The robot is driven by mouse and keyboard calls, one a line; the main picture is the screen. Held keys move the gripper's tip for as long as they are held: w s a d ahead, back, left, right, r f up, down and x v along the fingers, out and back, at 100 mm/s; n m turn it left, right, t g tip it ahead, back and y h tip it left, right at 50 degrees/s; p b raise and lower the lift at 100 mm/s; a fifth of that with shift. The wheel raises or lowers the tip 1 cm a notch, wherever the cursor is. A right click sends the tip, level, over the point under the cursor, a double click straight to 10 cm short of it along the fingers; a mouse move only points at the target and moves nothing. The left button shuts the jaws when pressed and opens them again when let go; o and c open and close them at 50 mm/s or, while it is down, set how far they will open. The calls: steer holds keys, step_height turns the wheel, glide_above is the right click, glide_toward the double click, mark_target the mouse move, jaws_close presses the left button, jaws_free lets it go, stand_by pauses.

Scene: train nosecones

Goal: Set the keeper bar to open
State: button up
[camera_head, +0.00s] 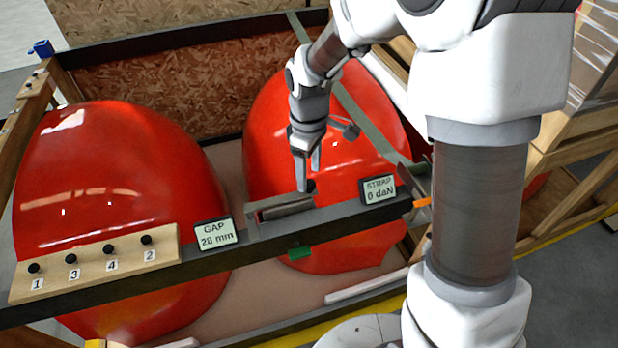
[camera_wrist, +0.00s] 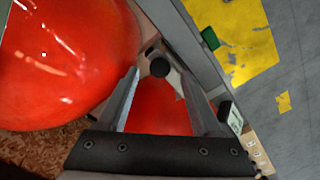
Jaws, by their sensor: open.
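What looks like the keeper bar (camera_head: 285,209) is a grey metal bar lying along the dark front rail (camera_head: 330,204), between the two displays. A black knob (camera_head: 310,186) stands at its right end. My gripper (camera_head: 308,178) is open and points down over that knob. In the wrist view the round black knob (camera_wrist: 160,68) shows between the tips of my spread fingers (camera_wrist: 158,80). I cannot tell whether either finger touches it. Part of the bar's right end is hidden by my fingers.
Two big red nosecones (camera_head: 110,190) (camera_head: 270,130) stand behind the rail. A GAP display (camera_head: 214,234) reads 20 mm; a STRAP display (camera_head: 379,189) reads 0 daN. A wooden board (camera_head: 95,262) with several black knobs is at the left. A green strap (camera_head: 362,122) crosses the right nosecone.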

steer(key=shift+f, duration=1.3)
jaws_close()
stand_by(0.5)
